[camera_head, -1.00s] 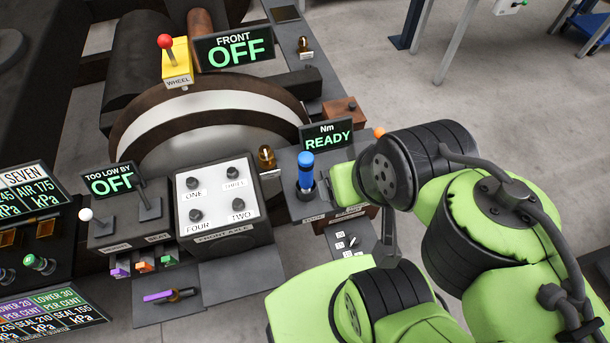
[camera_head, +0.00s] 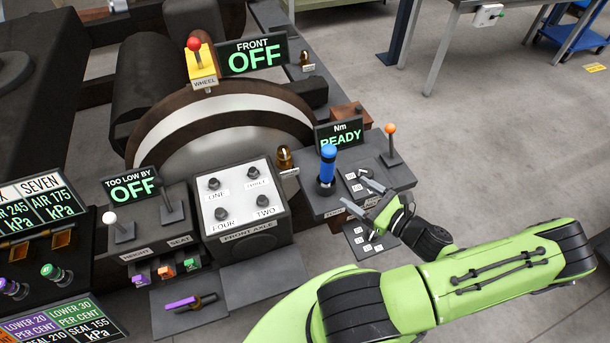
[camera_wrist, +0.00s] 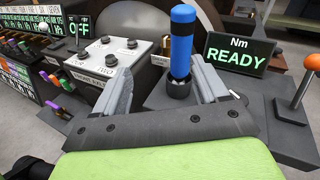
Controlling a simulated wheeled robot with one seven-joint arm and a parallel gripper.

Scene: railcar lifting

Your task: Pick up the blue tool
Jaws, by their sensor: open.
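The blue tool (camera_head: 328,166) stands upright in a dark round holder on a grey panel, in front of the display reading "Nm READY" (camera_head: 339,136). In the wrist view my gripper (camera_wrist: 162,80) shows one finger on each side of the tool's dark base. I cannot tell whether the fingers touch the holder.
An orange-topped lever (camera_head: 391,142) stands right of the tool. The FRONT AXLE box (camera_head: 243,210) with several knobs is to the left, with a brass-coloured dome (camera_head: 284,158) behind it. A purple-handled tool (camera_head: 182,302) lies at lower left. Open floor is at right.

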